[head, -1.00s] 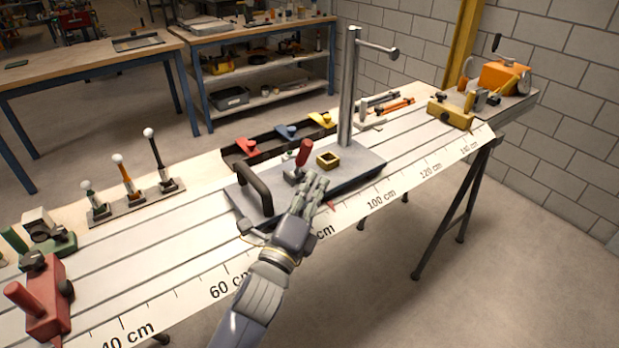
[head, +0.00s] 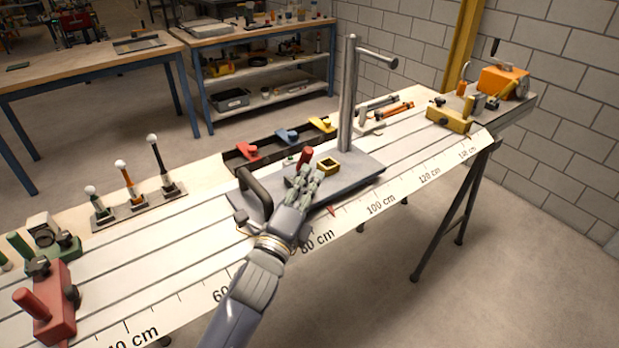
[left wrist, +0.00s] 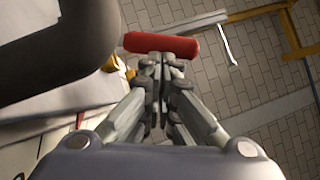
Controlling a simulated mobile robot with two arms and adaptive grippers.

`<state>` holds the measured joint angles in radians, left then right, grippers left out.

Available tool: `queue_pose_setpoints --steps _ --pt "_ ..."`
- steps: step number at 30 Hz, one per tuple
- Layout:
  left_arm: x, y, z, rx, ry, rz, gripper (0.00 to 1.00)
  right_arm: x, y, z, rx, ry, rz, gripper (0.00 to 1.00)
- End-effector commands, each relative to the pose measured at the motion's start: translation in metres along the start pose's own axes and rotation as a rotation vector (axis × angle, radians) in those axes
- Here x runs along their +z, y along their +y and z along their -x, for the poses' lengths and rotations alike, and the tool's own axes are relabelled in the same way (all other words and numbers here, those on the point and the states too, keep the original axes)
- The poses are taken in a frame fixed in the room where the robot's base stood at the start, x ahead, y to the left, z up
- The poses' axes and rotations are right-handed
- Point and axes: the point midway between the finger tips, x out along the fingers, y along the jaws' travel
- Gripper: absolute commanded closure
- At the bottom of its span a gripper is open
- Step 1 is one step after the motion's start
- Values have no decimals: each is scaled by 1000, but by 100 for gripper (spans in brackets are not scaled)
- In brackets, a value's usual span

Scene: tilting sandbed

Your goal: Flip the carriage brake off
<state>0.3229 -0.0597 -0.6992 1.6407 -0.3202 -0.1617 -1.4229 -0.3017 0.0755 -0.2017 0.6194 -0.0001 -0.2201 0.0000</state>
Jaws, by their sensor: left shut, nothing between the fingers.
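The grey carriage (head: 353,174) sits on the slotted rail bed, with a black arched handle (head: 256,190) at its left end and a tall post (head: 348,95). A red-handled lever (head: 305,157) stands on the carriage top; it looks like the brake. Its lower part is hidden behind my fingers. My left gripper (head: 310,172) is shut and empty, in front of the lever. In the left wrist view the red handle (left wrist: 160,45) lies crosswise just beyond the closed fingertips (left wrist: 163,68); whether they touch it I cannot tell. My right gripper is out of view.
A yellow square socket (head: 328,165) sits beside the lever. Red, blue and yellow pieces (head: 286,136) lie in a black tray behind. Knobbed levers (head: 160,165) stand to the left, a red block (head: 50,305) at near left, and a yellow stop (head: 447,115) at right.

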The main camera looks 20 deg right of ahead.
Motion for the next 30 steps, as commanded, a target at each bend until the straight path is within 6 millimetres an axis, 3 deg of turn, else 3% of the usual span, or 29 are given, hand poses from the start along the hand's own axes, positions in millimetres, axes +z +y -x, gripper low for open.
queue_pose_setpoints --steps 17,23,30 --pt "9 -8 -6 57 -1 83 100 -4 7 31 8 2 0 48" --pt "18 -15 -12 110 -1 161 100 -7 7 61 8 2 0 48" --pt "36 -22 -22 215 -3 315 100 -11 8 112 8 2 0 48"
